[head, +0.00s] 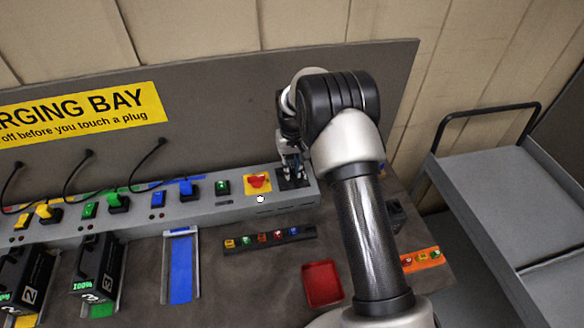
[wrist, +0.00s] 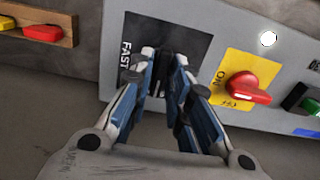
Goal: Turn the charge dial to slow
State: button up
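The charge dial sits on a dark plate (wrist: 122,42) marked FAST in the wrist view. In the head view this plate (head: 302,183) is at the right end of the grey console. My gripper (wrist: 163,62) has its two blue-grey fingers drawn close together over the plate, one each side of the dark dial knob (wrist: 161,80). The fingers appear shut on the knob, most of which they hide. The dial's pointer and its slow mark cannot be made out. In the head view my gripper (head: 293,168) reaches down onto the plate.
A red switch (wrist: 246,88) on a yellow plate marked ON is close beside the dial. A green switch (head: 222,187) is further along the console (head: 190,215). A red tray (head: 323,284) and a strip of coloured buttons (head: 270,238) lie on the bench. A grey cart (head: 500,200) stands at right.

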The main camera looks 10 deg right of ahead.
aim_at(292, 171)
jog(key=shift+o, duration=1.2)
notch_tip(292, 171, up, 12)
